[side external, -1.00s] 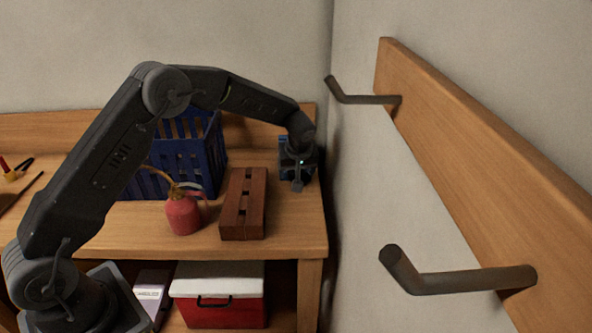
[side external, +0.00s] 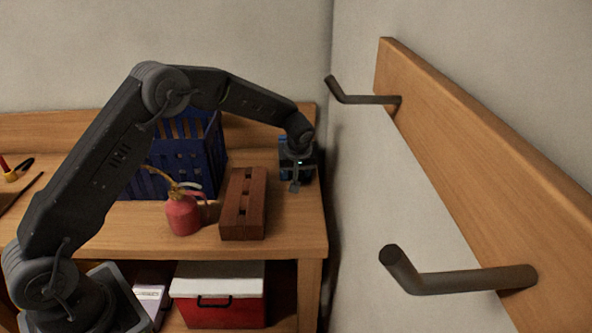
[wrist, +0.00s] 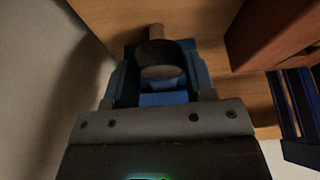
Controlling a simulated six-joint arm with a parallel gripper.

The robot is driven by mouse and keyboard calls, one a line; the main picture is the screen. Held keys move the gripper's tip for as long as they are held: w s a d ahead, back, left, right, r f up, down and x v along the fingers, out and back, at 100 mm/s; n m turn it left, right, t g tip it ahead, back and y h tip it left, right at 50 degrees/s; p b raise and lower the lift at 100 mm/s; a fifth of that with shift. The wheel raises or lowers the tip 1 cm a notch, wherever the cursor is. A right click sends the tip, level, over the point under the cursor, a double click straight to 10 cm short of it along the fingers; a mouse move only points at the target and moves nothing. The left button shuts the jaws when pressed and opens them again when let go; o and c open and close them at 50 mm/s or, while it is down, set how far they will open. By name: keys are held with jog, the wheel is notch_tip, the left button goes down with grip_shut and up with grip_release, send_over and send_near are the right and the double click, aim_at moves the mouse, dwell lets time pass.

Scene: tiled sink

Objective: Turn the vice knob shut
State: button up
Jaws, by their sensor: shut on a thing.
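The blue vice (side external: 283,143) stands at the back right corner of the wooden bench, mostly hidden behind my wrist in the side view. In the wrist view its blue body (wrist: 162,99) lies below a dark round knob (wrist: 160,60), which sits in the upper middle. My gripper (wrist: 160,80) is shut on the knob, with one finger on each side of it. In the side view my gripper (side external: 297,172) points down over the vice. The knob cannot be told apart there.
A reddish-brown slotted block (side external: 243,205) lies just left of the vice. A red oil can (side external: 183,215) and a blue crate (side external: 190,155) stand farther left. The wall (side external: 350,190) is close on the right, with metal pegs (side external: 470,281) on a wooden rail.

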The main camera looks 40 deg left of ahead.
jog(key=shift+m, duration=0.5)
jog(key=o, duration=0.9)
jog(key=v, duration=1.4)
jog(key=shift+s+a, duration=0.1)
jog(key=shift+a, duration=0.15)
